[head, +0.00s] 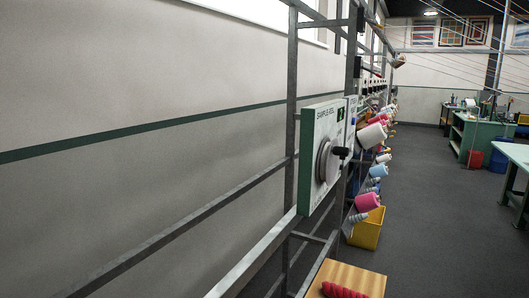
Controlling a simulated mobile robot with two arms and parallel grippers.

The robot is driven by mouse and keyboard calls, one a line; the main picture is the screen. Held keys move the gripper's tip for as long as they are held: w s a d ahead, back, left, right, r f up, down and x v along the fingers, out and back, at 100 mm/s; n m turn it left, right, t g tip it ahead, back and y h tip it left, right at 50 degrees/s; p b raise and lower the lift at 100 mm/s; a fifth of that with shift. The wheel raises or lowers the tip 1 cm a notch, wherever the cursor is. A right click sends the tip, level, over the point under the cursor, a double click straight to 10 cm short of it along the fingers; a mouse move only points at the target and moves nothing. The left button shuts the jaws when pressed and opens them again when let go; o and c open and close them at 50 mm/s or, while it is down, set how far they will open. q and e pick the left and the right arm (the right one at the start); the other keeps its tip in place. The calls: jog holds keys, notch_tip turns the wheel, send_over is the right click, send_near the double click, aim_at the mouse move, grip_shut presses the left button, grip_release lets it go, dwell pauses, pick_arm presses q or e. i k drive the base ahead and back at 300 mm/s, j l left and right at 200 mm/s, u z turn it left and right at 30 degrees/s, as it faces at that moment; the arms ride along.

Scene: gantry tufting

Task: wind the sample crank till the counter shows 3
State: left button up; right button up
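The sample crank (325,162) is a round grey disc with a black knob (341,152) on its right side. It is on a white panel with green edges (307,158), lettered along its top, fixed to the grey metal frame. The counter (341,113) is a small dark window at the panel's upper right. The panel is seen at a steep angle, and I cannot read the number. Neither of my grippers shows in the head view.
Cones of coloured yarn (367,202) line the frame beyond the panel. A yellow bin (367,229) stands below them. A wooden surface (345,275) with a red yarn piece (342,291) is at the bottom. Grey floor (425,220) is clear to the right, before green-sided benches (478,140).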

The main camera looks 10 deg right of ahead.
aim_at(330, 153)
jog(key=i+l, duration=0.1)
jog(key=l, duration=0.5)
jog(key=i+l+u, duration=0.1)
jog(key=l, duration=0.5)
jog(key=i+l, duration=0.1)
jog(key=l, duration=0.5)
jog(key=i+l+u, duration=0.15)
jog(key=l, duration=0.5)
